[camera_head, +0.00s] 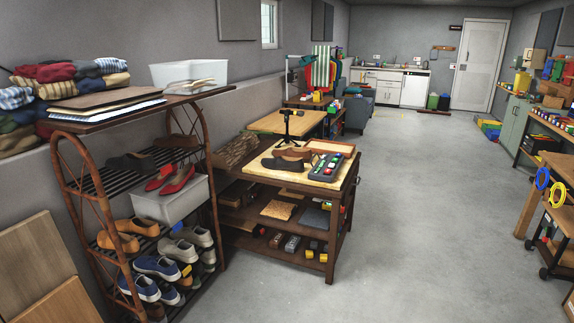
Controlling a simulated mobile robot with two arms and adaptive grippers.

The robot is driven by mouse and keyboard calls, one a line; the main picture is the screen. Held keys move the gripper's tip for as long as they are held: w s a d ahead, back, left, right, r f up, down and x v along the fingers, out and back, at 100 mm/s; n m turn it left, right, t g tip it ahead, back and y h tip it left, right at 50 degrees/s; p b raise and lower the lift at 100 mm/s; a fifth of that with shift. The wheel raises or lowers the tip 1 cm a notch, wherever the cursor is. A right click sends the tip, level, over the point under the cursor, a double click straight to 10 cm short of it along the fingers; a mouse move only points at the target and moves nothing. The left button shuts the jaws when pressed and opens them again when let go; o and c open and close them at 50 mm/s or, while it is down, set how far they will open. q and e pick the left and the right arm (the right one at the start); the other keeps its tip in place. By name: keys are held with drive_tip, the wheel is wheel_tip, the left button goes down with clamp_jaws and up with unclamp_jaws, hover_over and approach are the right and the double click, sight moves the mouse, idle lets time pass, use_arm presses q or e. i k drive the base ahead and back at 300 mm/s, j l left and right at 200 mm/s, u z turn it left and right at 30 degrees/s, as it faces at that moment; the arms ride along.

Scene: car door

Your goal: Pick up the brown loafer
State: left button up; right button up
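Several brown shoes show in the head view, and I cannot tell for sure which is the brown loafer. A tan-brown pair (118,242) sits on a middle shelf of the shoe rack (208,150) at the left. A dark brown shoe (130,162) and another brown shoe (178,141) lie on the rack's upper shelf. Brown shoe-like pieces (285,161) also lie on top of the wooden workbench (330,185). Neither of my grippers is in view.
Red shoes (177,179) sit above a grey box (172,203) on the rack. Blue sneakers (158,266) and grey shoes (190,240) are lower. A white bin (188,73) stands on top. Wooden panels (35,260) lean at the left. The grey floor (430,220) is clear at centre right.

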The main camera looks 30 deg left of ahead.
sight(306, 154)
drive_tip(key=i+l, duration=0.2)
drive_tip(key=i+j+z, duration=0.1)
drive_tip(key=i, duration=1.9)
drive_tip(key=i+j, duration=0.15)
drive_tip(key=j, duration=0.15)
drive_tip(key=i+j, duration=0.15)
drive_tip(key=j, duration=0.2)
drive_tip(key=i+j, duration=0.15)
drive_tip(key=j, duration=0.15)
drive_tip(key=i+j+z, duration=0.1)
drive_tip(key=i+j, duration=0.2)
drive_tip(key=j, duration=0.35)
